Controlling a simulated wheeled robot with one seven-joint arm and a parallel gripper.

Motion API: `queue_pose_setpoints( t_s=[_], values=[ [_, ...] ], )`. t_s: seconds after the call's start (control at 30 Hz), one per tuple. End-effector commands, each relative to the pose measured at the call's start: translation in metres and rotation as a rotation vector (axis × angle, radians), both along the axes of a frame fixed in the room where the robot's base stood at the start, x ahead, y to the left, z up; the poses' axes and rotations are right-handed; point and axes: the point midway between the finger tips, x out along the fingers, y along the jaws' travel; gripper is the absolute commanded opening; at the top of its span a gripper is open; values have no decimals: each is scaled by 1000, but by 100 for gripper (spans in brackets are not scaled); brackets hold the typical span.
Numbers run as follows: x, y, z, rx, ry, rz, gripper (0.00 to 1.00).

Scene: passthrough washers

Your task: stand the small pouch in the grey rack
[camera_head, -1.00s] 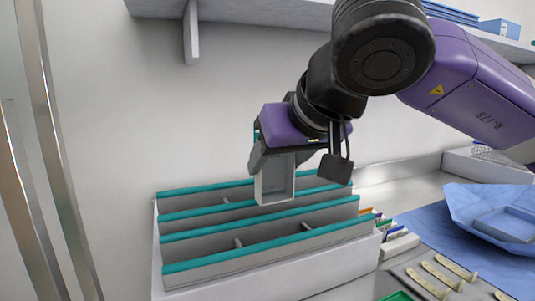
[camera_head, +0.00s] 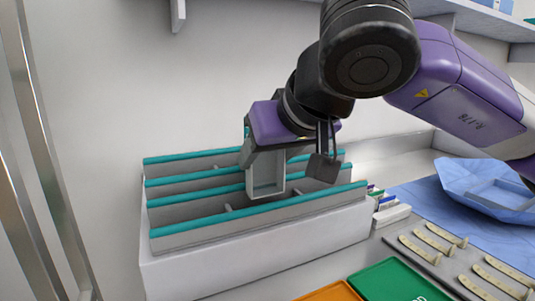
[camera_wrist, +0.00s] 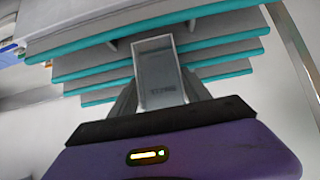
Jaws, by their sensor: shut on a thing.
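The small pouch (camera_head: 267,178) is a light grey, rectangular, shallow-sided piece with an open face. My gripper (camera_head: 262,150) is shut on its upper end and holds it upright, hanging down. In the wrist view the pouch (camera_wrist: 156,72) sits between the two fingers. The grey rack (camera_head: 250,243) has several parallel slots with teal-edged dividers. In the head view the pouch's lower end overlaps the third divider from the back, just behind the front rail. I cannot tell whether it is inside the slot or above it.
Right of the rack lie small coloured items (camera_head: 388,208) and a grey tray with several cream pieces (camera_head: 440,240). Green (camera_head: 400,282) and orange (camera_head: 328,293) trays are in front. A blue wrapped package (camera_head: 490,185) lies at right. A wall stands behind the rack.

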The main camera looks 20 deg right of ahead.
Motion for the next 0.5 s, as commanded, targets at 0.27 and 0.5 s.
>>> queue_pose_setpoints(
  t_s=[0.27,0.5],
  values=[
    [0,0,-24,-1,1,0,12],
    [0,0,-37,-1,0,1,12]
  ],
)
